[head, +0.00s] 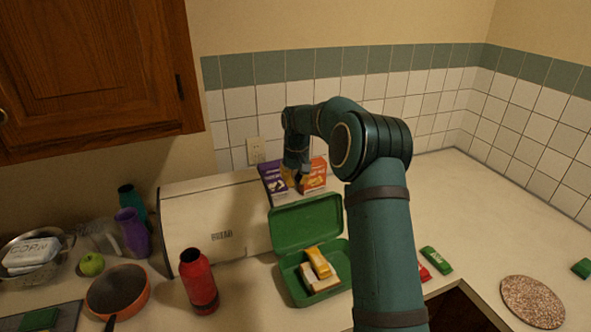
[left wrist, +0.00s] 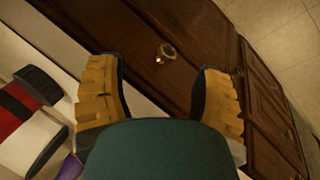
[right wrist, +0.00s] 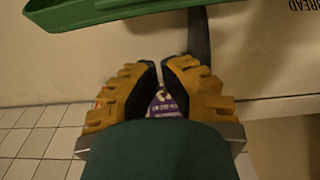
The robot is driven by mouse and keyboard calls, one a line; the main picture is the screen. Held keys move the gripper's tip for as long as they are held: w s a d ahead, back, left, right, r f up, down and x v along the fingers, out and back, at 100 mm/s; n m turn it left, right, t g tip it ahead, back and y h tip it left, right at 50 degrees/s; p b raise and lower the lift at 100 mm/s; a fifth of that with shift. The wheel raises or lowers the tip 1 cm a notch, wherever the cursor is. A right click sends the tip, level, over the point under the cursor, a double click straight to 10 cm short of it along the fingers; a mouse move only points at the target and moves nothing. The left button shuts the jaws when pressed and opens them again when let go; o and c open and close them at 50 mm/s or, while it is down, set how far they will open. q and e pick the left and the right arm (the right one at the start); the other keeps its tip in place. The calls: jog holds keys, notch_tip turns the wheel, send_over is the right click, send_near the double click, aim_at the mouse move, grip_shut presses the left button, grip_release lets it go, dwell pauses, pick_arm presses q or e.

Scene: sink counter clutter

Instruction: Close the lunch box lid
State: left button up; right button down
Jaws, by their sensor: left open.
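The green lunch box (head: 293,290) sits open on the counter near its front edge, in the head view. Its lid (head: 306,222) stands tilted up at the back. A yellow item (head: 318,262) and a pale item (head: 322,282) lie inside. My right arm reaches over the box; its gripper (head: 295,182) is behind the lid, by the snack boxes. In the right wrist view the fingers (right wrist: 160,66) are drawn together, with nothing visible held. The lid (right wrist: 90,16) shows beyond them, apart from the fingertips. My left gripper (left wrist: 163,68) is open and empty above the wooden cabinet fronts.
A cream bread box (head: 215,232) stands left of the lunch box. Purple (head: 272,178) and orange (head: 314,175) snack boxes stand behind it. A red bottle (head: 198,285) and pan (head: 118,290) are left. A green packet (head: 436,260) lies right of my arm; the right counter is mostly clear.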

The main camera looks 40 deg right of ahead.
jog(key=s+f, duration=0.1)
jog(key=s+a+f, duration=0.1)
jog(key=s, duration=0.1)
jog(key=shift+s+f, duration=0.15)
jog(key=shift+f, duration=0.05)
dwell(0.6)
